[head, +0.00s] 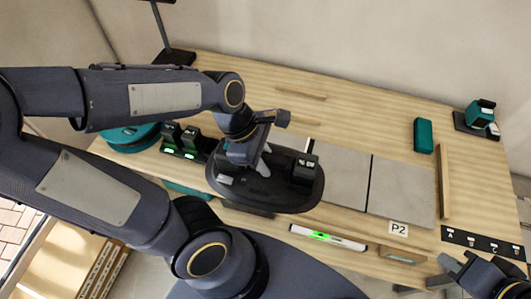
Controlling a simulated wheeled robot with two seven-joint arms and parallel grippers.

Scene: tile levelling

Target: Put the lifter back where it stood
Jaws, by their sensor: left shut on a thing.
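The lifter (300,196) looks like a dark oval plate with a raised block and small display on its right side. It is over the left part of the row of grey tiles and hides what is beneath it; I cannot tell whether it touches them. My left gripper (264,166) reaches down onto the middle of the lifter and is shut on it; the grip itself is partly hidden by the wrist. My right gripper (446,273) is at the bottom right, by the table's front edge, with its fingers apart and nothing seen between them.
Grey tiles (401,189) lie right of the lifter, near a P2 label (398,230). A level (327,237) with a green light lies in front. Black units with green lights (180,141) stand left. A teal block (423,136) and wooden strip (444,182) are right.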

